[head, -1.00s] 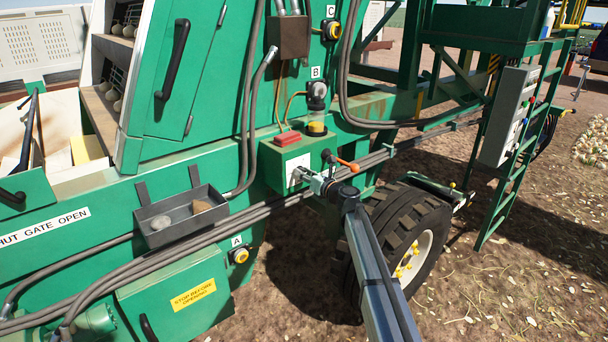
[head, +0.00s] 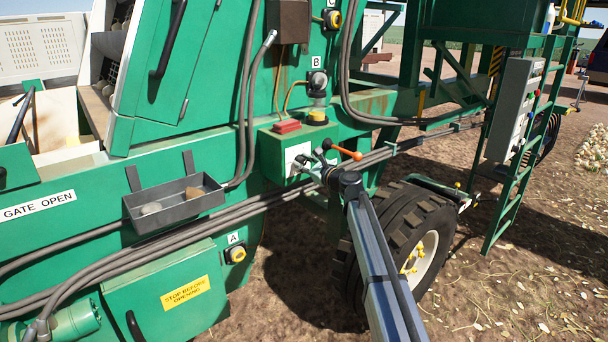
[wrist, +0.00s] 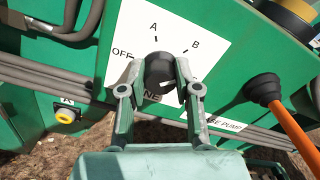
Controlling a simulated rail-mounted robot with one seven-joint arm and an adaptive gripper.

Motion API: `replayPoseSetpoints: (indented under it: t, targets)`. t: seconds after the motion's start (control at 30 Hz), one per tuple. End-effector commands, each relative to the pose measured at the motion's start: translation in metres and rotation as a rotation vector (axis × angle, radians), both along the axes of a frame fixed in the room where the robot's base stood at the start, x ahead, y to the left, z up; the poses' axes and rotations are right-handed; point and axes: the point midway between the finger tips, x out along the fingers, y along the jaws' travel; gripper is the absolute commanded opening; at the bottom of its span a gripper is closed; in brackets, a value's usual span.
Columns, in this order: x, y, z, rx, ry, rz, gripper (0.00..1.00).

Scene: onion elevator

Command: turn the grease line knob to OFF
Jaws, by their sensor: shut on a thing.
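The grease line knob (wrist: 159,68) is a dark round knob on a white plate (wrist: 215,47) in the wrist view. The plate reads OFF at the left, A at the top and B at the upper right; lower lettering is partly covered. A small pale mark shows on the knob's lower right side, but I cannot tell which label it points to. My gripper (wrist: 160,78) has one finger on each side of the knob and is shut on it. In the head view my gripper (head: 312,168) is at the front of the green box (head: 268,150), and hides the knob.
An orange-handled lever (wrist: 292,126) stands close to the right of my gripper; it also shows in the head view (head: 345,151). Grey hoses (head: 235,205) run below the box. A grey tray (head: 170,213) hangs at the left. A wheel (head: 415,240) is behind my arm.

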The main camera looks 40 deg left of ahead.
Motion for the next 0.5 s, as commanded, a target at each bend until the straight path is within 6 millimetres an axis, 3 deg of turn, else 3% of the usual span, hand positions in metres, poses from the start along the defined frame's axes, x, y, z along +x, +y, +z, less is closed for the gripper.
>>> replayPoseSetpoints:
  t: [0.5]
  targets:
    - [-0.0002, 0.0015, -0.0053, -0.082, -0.487, -0.002, 0.0]
